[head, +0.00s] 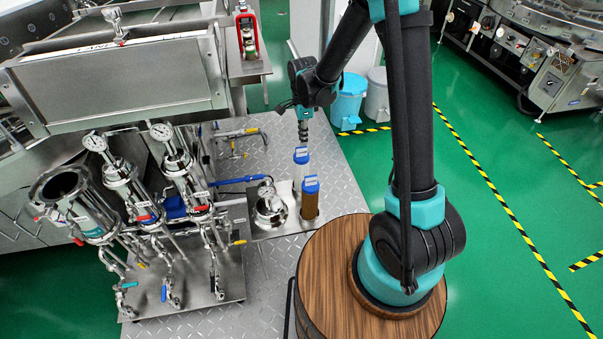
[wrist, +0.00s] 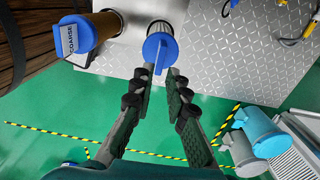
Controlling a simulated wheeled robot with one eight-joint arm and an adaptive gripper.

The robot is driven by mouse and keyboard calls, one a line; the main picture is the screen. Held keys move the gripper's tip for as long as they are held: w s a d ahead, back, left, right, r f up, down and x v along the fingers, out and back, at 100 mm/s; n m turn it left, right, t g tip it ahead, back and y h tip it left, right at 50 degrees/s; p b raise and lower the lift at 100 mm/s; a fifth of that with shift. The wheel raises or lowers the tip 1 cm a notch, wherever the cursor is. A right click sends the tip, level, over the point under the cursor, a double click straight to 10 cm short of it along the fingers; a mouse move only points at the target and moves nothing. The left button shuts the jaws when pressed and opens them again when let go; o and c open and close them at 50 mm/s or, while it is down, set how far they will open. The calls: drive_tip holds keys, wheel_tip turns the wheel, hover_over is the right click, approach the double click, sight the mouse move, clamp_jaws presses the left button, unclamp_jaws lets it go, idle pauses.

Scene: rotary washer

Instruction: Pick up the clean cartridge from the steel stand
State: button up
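The clean cartridge, white with a blue cap (head: 301,155), stands upright on the steel stand (head: 262,229). In the wrist view its blue cap (wrist: 157,52) lies just beyond my fingertips, with a tab pointing towards the gap between them. My gripper (wrist: 162,74) is open, its two fingers apart with nothing held. In the head view my gripper (head: 303,131) points down just above the white cartridge. I cannot tell whether the fingers touch the cap. A brown cartridge (head: 310,203) with a blue cap stands nearer on the same stand; its cap label reads "COARSE" in the wrist view (wrist: 74,38).
A round steel lid or vessel (head: 270,208) stands left of the cartridges. Steel housings with gauges (head: 120,172) stand further left. A wooden barrel top (head: 335,260) is in front. Blue (head: 347,100) and grey bins stand behind on open green floor.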

sight(301, 147)
drive_tip(key=shift+s+a+f, duration=0.1)
drive_tip(key=shift+a+f, duration=0.05)
drive_tip(key=shift+f, duration=1.55)
drive_tip(key=shift+a+f, duration=0.1)
drive_tip(key=shift+f, duration=1.55)
drive_tip(key=shift+c, duration=0.3)
clamp_jaws()
drive_tip(key=shift+r, duration=0.15)
